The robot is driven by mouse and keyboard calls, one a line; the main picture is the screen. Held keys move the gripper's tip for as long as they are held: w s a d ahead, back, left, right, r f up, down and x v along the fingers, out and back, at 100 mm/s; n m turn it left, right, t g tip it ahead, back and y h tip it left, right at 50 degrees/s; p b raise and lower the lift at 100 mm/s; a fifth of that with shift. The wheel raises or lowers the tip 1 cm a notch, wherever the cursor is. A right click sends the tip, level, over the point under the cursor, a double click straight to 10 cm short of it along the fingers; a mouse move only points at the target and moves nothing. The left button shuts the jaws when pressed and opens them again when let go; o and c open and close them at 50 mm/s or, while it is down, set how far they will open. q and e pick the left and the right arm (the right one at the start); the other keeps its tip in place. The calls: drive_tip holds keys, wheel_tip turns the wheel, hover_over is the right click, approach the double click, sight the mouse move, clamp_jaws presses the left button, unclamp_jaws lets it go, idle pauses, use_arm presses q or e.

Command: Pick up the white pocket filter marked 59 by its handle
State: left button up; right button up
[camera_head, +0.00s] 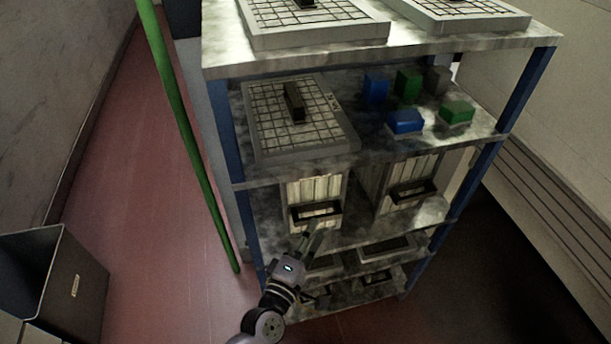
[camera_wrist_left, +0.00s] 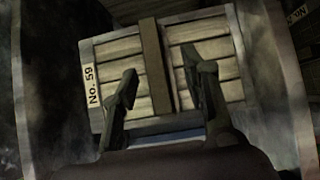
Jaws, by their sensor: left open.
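The white pocket filter marked 59 (camera_wrist_left: 112,55) faces the left wrist camera, with its "No. 59" label at the left edge. Its front has pale slats and a dark bar handle (camera_wrist_left: 150,40), upright in this picture. In the head view the left filter (camera_head: 318,187) on the middle shelf, with a dark handle (camera_head: 328,210), appears to be this one; its label is not readable there. My left gripper (camera_wrist_left: 160,62) is open and empty, with one finger on each side of the handle. Whether they touch the filter cannot be told. My right gripper is not in view.
Another pocket filter (camera_head: 408,172) stands to the right on the same shelf. The shelf above holds a gridded panel filter (camera_head: 258,110) and several blue, green and grey blocks. Blue rack posts (camera_head: 225,130) and a green pole (camera_head: 182,120) stand left. A dark bin (camera_head: 88,285) is at lower left.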

sight(320, 216)
use_arm(q)
drive_tip(key=x, duration=0.4)
drive_tip(key=shift+w+d+r, duration=0.25)
drive_tip(key=shift+w+r, duration=0.05)
drive_tip(key=shift+w, duration=0.05)
clamp_jaws()
idle(0.4)
drive_tip(key=shift+r, duration=0.1)
